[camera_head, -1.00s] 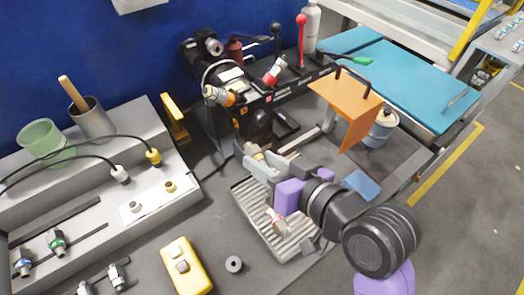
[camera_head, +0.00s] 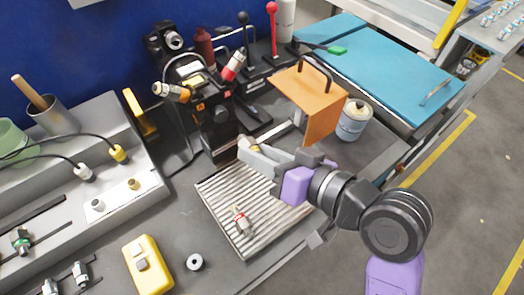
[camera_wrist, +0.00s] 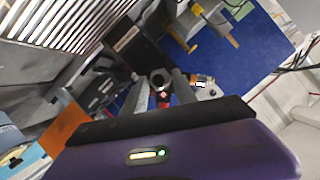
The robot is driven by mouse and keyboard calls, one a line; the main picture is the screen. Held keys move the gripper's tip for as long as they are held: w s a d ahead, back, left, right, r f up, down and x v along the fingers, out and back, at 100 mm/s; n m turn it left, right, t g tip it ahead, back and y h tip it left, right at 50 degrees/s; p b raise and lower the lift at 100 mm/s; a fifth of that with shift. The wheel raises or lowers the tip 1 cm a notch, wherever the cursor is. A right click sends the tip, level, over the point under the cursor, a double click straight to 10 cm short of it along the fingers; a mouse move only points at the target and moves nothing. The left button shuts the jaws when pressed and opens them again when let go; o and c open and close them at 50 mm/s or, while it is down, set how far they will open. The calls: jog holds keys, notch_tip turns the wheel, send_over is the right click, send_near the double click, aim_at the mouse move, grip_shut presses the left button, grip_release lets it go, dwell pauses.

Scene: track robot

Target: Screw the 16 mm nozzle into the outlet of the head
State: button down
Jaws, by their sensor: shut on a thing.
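My gripper (camera_head: 246,147) is shut on a small light metallic piece (camera_head: 244,143), likely the nozzle; its size marking cannot be read. The gripper points left, above the back of the ribbed tray. The black head (camera_head: 217,132), with orange labels, stands just left of the fingertips in the head view. Its outlet is not clearly visible, and I cannot tell whether the held piece touches it. In the wrist view a dark round end (camera_wrist: 159,77) shows between the two grey fingers (camera_wrist: 160,92).
A small red-banded fitting (camera_head: 240,221) lies on the ribbed tray (camera_head: 213,203). An orange bent plate (camera_head: 322,122) stands right of the fingers, a metal can (camera_head: 352,120) beyond. A yellow box (camera_head: 147,265) and a grey ring (camera_head: 195,262) sit at front left.

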aim_at(250, 139)
jog(key=shift+w+a+p, duration=0.25)
jog(key=shift+w+a, duration=0.6)
jog(key=shift+w, duration=0.3)
jog(key=shift+w+a+p, duration=0.2)
jog(key=shift+w+a, duration=0.6)
jog(key=shift+w, duration=0.35)
jog(key=shift+p, duration=0.55)
jog(key=shift+w+a, duration=0.65)
jog(key=shift+w, duration=0.3)
dwell(0.6)
jog(key=c, duration=0.9)
grip_release()
jog(key=shift+d, duration=0.1)
jog(key=v, duration=0.7)
jog(key=shift+s+d+b, duration=0.15)
jog(key=shift+s+b, duration=0.1)
jog(key=shift+b, duration=0.2)
jog(key=shift+r, duration=0.15)
